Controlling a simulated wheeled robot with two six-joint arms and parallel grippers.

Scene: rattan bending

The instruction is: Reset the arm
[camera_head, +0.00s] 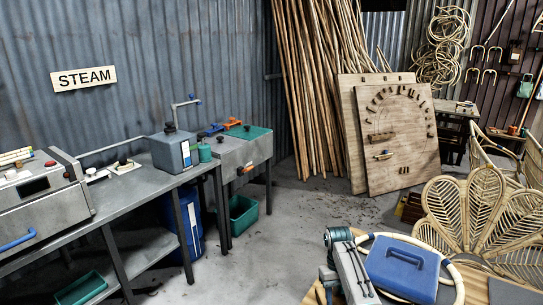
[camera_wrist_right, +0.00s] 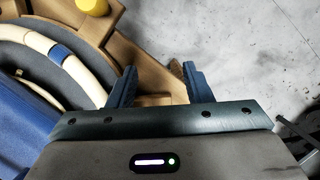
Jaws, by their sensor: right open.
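My right gripper (camera_wrist_right: 158,72) shows in the right wrist view. Its two dark blue fingers stand apart with nothing between them. Light brown wooden boards and an edge lie behind and left of the fingers, with grey floor to the right. I cannot tell how far the fingers are above the wood. I see no gripper that I can make out as my left one.
A rattan ring (camera_wrist_right: 70,62) with a blue band is left of the fingers. In the head view, a blue case (camera_head: 402,268) lies at lower right, near a woven rattan chair back (camera_head: 485,222). A steel workbench (camera_head: 125,195) stands left. The middle floor is clear.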

